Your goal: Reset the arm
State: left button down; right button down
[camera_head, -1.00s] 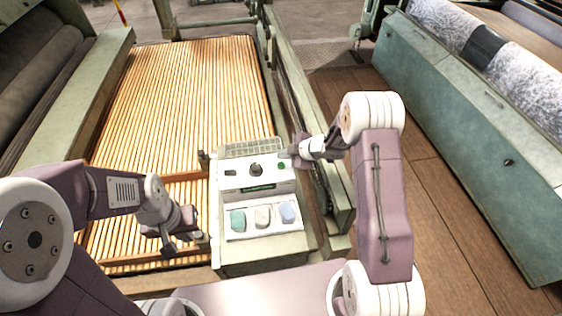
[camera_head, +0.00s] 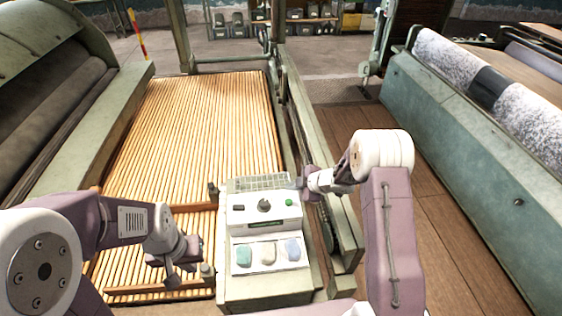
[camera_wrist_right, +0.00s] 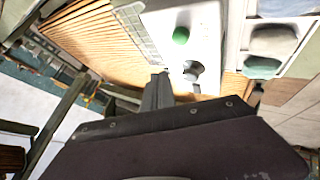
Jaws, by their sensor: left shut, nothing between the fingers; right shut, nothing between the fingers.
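My left gripper (camera_head: 188,272) is shut and empty, low over the near end of the slatted wooden apron, left of the control box (camera_head: 240,224). My right gripper (camera_head: 303,185) is shut and empty at the box's upper right, close to the green button (camera_head: 289,202). In the right wrist view its closed fingers (camera_wrist_right: 160,82) point toward the box panel, with the green button (camera_wrist_right: 181,35) and a dark knob (camera_wrist_right: 193,68) beyond them. I cannot tell whether the fingertips touch the box.
The slatted apron (camera_head: 200,120) stretches away behind the box. Green rails (camera_head: 318,150) run along its right side. A green machine with a speckled roll (camera_head: 450,60) stands at the right, and dark rollers (camera_head: 50,125) at the left. The wooden floor (camera_head: 440,220) between is clear.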

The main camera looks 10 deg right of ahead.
notch_tip(320, 180, up, 10)
jog(key=w+a+f+t, duration=0.1)
jog(key=w+a, duration=0.1)
jog(key=s+d+r+m+t+h, duration=0.25)
jog(key=s+r+m, duration=0.2)
jog(key=r, duration=0.25)
jog(key=s+d+f+m+g+h, duration=0.1)
jog(key=s+f+m+g, duration=0.1)
jog(key=s, duration=0.6)
jog(key=s+d+f+m+g+h, duration=0.1)
jog(key=s+d+f+m+g, duration=0.1)
jog(key=s+m, duration=0.4)
jog(key=s+d+f+m+g+h, duration=0.1)
jog(key=s+f+m+g, duration=0.3)
jog(key=s, duration=0.7)
jog(key=shift+d+f+m+g, duration=0.2)
jog(key=shift+d+m+g, duration=0.25)
jog(key=shift+m+g, duration=0.15)
